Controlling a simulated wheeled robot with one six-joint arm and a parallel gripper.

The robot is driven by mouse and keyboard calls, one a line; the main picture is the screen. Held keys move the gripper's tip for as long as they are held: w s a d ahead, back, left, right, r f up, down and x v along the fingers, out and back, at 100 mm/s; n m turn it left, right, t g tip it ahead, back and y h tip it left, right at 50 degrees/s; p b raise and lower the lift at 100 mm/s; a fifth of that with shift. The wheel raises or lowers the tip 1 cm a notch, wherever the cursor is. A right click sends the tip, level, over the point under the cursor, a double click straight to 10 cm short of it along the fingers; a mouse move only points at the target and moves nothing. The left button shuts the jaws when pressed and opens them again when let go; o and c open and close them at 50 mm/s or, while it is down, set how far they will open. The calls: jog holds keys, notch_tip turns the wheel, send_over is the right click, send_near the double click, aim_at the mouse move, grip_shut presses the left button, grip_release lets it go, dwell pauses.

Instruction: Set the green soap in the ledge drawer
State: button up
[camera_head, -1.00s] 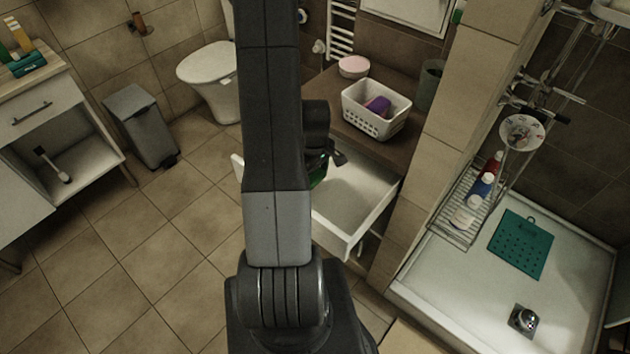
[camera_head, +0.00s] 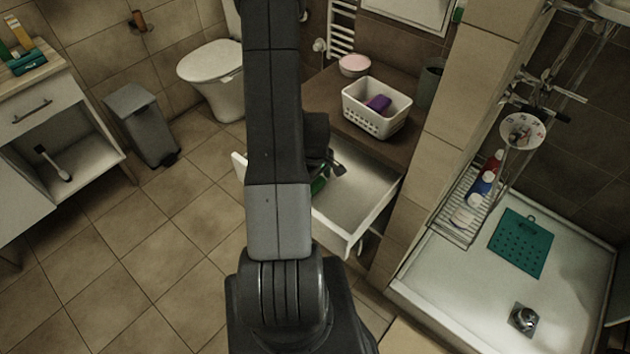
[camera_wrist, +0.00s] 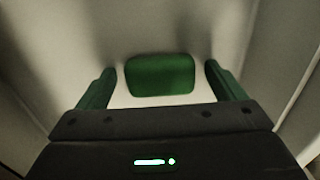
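The green soap (camera_wrist: 160,75) is a rounded block in the wrist view, lying on the pale floor of the open ledge drawer (camera_head: 352,205). My gripper (camera_wrist: 160,68) is open, with one green finger on each side of the soap. A gap shows between the soap and each finger, so neither touches it. In the head view my arm hides the drawer's left part and most of my gripper. A green patch shows beside the arm there; I cannot tell whether it is finger or soap.
The ledge (camera_head: 385,150) above the drawer carries a white basket (camera_head: 375,122) with a purple item (camera_head: 379,103) and a pink round thing (camera_head: 354,65). A tiled wall edge (camera_head: 440,140) stands right of the drawer.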

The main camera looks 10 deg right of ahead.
aim_at(315, 183)
notch_tip(315, 183, up, 12)
jog(key=shift+r+b, duration=0.15)
jog(key=shift+b, duration=0.15)
dwell(0.7)
